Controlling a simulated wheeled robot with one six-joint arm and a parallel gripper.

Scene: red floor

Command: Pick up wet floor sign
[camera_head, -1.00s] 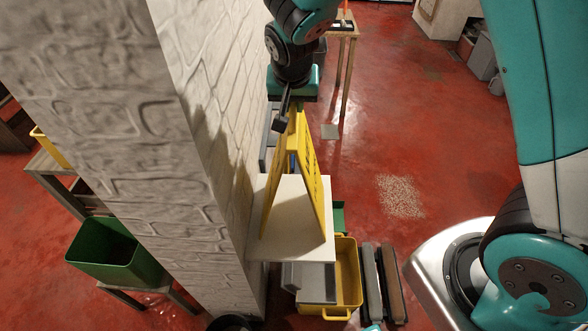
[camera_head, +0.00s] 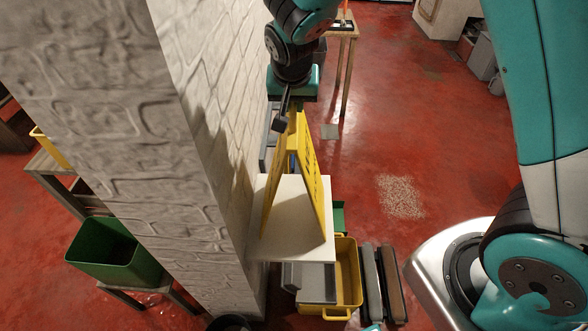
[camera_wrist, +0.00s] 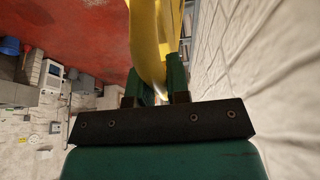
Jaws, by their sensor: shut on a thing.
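The yellow wet floor sign (camera_head: 312,178) stands upright as an A-frame on a white shelf (camera_head: 290,243) beside the brick pillar. My gripper (camera_head: 287,110) is at the top of the sign, and its fingers are shut on the sign's upper edge. In the wrist view my gripper (camera_wrist: 158,85) has one finger on each side of the yellow sign (camera_wrist: 148,45). The sign's feet appear to rest on the shelf; I cannot tell whether there is a small gap. The sign's far panel is partly hidden.
The white brick pillar (camera_head: 205,130) is close on the left of the sign. A yellow bucket (camera_head: 348,280) and dark long bars (camera_head: 383,283) lie below the shelf. A green bin (camera_head: 113,252) is at left.

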